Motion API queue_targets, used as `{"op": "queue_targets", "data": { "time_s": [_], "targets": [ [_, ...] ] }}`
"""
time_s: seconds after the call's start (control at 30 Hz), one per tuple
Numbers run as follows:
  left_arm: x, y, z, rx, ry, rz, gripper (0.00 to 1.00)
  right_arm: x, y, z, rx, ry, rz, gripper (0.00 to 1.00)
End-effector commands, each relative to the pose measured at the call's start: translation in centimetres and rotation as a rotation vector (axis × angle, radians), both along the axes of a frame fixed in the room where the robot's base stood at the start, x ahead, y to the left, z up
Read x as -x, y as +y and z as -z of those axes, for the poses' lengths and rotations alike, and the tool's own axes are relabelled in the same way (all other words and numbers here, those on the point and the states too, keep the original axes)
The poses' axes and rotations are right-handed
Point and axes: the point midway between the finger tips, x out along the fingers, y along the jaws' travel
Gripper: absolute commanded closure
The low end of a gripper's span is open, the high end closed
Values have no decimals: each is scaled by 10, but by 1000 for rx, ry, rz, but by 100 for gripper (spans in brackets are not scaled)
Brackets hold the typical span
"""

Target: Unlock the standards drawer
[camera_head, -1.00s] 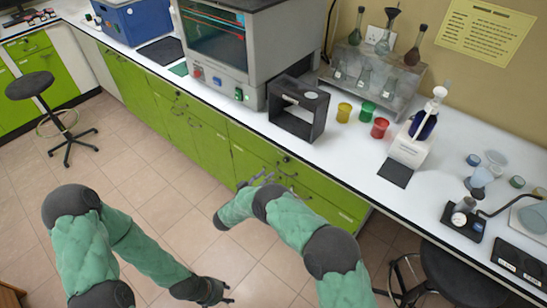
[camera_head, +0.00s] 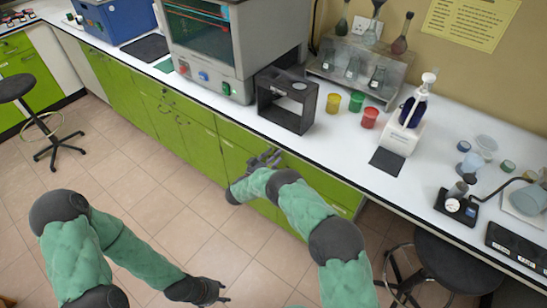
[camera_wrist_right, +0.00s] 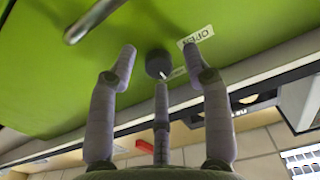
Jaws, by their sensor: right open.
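In the right wrist view, a round dark lock (camera_wrist_right: 157,64) with a thin pale key-like piece sits in the green drawer front (camera_wrist_right: 60,85). A white label reading OPEN (camera_wrist_right: 197,37) is beside it. My right gripper (camera_wrist_right: 162,62) is open, its fingers on both sides of the lock and one below, with nothing held; contact cannot be told. In the head view my right gripper (camera_head: 266,158) is at the upper green drawer front (camera_head: 320,180) and hides the lock there. My left gripper (camera_head: 222,291) hangs low over the floor, open and empty.
A metal bar handle (camera_wrist_right: 95,20) is near the lock. The white counter (camera_head: 340,160) above carries a black box frame (camera_head: 287,100), coloured jars, a dispenser bottle (camera_head: 411,105) and an oven (camera_head: 210,45). A stool (camera_head: 440,260) stands at the right. Floor before the drawers is clear.

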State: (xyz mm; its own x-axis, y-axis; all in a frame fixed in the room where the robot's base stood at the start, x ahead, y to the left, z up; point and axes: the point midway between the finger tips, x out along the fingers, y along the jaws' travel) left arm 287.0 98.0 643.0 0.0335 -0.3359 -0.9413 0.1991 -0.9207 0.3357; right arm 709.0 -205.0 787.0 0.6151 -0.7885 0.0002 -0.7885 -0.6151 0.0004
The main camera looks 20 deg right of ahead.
Motion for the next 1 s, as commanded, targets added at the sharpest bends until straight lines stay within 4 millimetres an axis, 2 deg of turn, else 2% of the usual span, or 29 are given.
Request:
{"op": "queue_targets", "data": {
  "time_s": [0.17,0.2,0.37,0.4,1.0],
  "targets": [
    [0,0,0,0,0,0,60,0,0,0,0,0,0,50],
    [0,0,0,0,0,0,60,0,0,0,0,0,0,53],
    [0,0,0,0,0,0,60,0,0,0,0,0,0,98],
    [0,0,0,0,0,0,60,0,0,0,-1,-1,0,100],
    [0,0,0,0,0,0,60,-1,0,-3,29,31,0,100]
  ]
}}
